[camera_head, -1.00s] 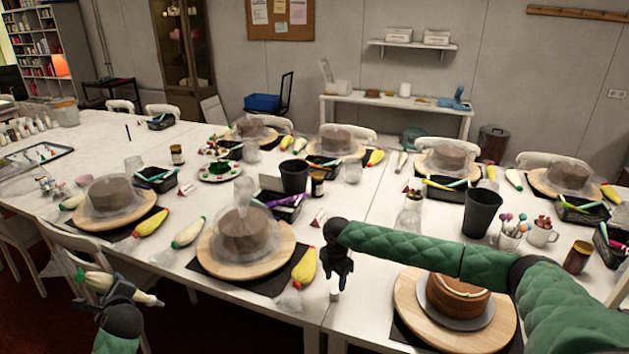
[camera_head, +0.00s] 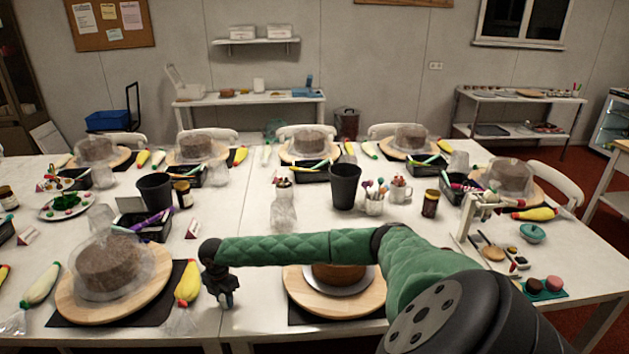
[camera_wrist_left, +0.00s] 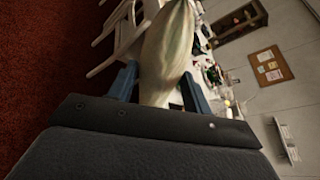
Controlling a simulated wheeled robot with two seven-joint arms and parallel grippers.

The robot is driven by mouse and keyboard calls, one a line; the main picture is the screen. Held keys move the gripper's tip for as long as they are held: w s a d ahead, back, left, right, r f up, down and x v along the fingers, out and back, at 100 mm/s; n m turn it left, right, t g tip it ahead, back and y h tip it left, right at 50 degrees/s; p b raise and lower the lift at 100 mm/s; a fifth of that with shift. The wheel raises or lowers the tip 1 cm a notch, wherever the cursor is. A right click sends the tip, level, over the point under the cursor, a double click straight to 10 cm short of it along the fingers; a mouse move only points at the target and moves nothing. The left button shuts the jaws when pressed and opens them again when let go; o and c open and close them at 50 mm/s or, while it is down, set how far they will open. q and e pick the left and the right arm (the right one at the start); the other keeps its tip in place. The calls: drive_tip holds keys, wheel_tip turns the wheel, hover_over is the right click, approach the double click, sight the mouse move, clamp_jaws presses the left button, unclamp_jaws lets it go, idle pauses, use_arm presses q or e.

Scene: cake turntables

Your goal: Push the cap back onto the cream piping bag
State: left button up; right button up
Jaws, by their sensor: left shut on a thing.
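The cream piping bag (camera_wrist_left: 168,45), pale with greenish streaks, is between the blue fingers of my left gripper (camera_wrist_left: 160,88) in the left wrist view. The gripper is shut on it. This bag and the left gripper are outside the head view now. My right gripper (camera_head: 224,292) is dark and points down above the table's front edge, just right of a yellow piping bag (camera_head: 187,283). Its fingertips are too small and dark to tell whether they are open or hold anything. I cannot make out the cap in the current frames.
A covered cake (camera_head: 108,262) on a round board is left of my right gripper. Another board (camera_head: 300,290) with an uncovered cake lies partly behind my right arm. A pale bag (camera_head: 41,286) lies at the left. Black cups (camera_head: 345,186) and trays stand farther back.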

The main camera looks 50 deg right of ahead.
drive_tip(key=c, duration=0.3)
use_arm(q)
wheel_tip(320, 180, up, 12)
drive_tip(key=p, duration=1.2)
drive_tip(key=shift+r, duration=0.25)
use_arm(e)
wheel_tip(320, 180, up, 15)
use_arm(q)
drive_tip(key=shift+c, duration=0.3)
